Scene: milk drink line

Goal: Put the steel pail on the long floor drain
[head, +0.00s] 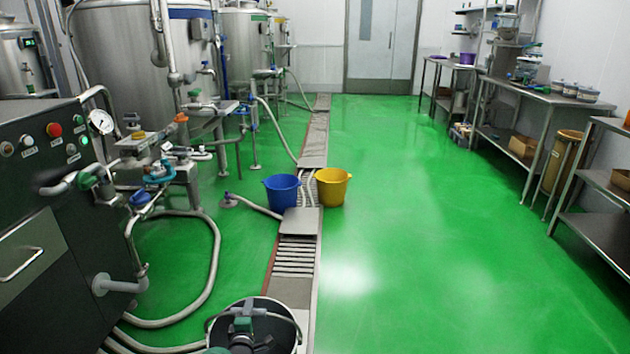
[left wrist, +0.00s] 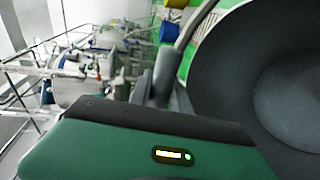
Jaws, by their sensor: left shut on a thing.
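The steel pail (head: 282,340) is at the bottom edge of the head view, with its dark round opening facing up and its lower part cut off. My left gripper (head: 243,326), green and black, is over the pail's opening and shut on the pail, apparently at its handle. In the left wrist view the pail's dark grey inside (left wrist: 285,95) fills the right, beside the green gripper body. The long floor drain (head: 294,257) runs away from the pail up the middle of the floor. The pail overlaps its near end in the picture; I cannot tell its height. My right gripper is out of view.
A blue bucket (head: 282,192) and a yellow bucket (head: 332,187) stand at the drain farther off. A plate (head: 300,222) covers part of the drain. Hoses (head: 214,270) lie on the left floor by the control cabinet (head: 40,190). The green floor right is clear up to the steel tables (head: 540,98).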

